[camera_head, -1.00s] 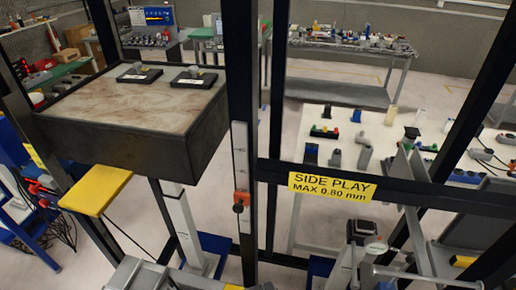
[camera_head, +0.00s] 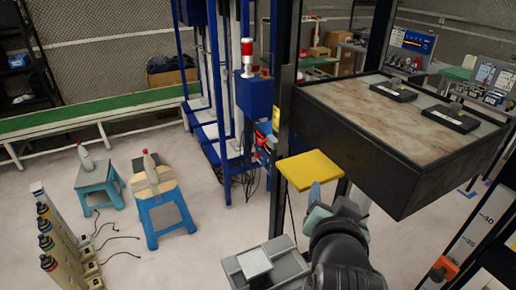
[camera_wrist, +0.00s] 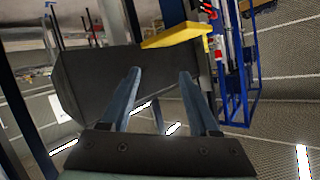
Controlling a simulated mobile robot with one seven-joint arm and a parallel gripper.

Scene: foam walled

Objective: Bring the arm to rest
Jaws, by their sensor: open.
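My gripper (camera_head: 316,196) shows at the lower middle of the head view, at the end of my dark arm. The fingers look apart from both.
A grey tray (camera_head: 232,268) stands left of my arm. Blue-framed posts (camera_head: 215,90) rise behind a dark upright (camera_head: 285,110).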

